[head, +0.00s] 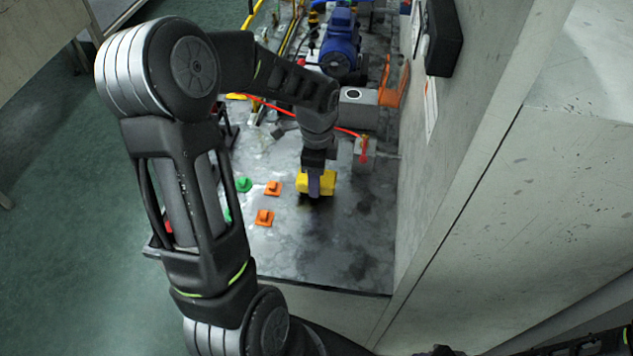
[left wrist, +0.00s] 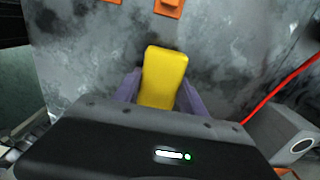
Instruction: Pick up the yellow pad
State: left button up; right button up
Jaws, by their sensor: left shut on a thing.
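The yellow pad (head: 328,182) is at my left gripper (head: 315,188) on the grey metal plate in the head view. In the left wrist view the yellow pad (left wrist: 164,76) sits between the two purple fingers of my left gripper (left wrist: 162,92). The fingers are shut on its sides. Whether the pad touches the plate or is a little above it, I cannot tell. My right gripper is not clearly in view.
Two orange pieces (head: 265,217) and a green piece (head: 243,184) lie left of the pad. A grey box (head: 365,154) with a red cable stands behind it. A blue motor (head: 341,45) is farther back. A grey wall (head: 440,170) rises on the right.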

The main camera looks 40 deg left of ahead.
pick_arm(q)
notch_tip(320, 180, up, 8)
jog(key=shift+f, duration=0.15)
dwell(0.5)
jog(key=o, duration=0.8)
jog(key=c, duration=0.6)
jog(key=shift+c, duration=0.2)
jog(key=shift+s+f, duration=0.1)
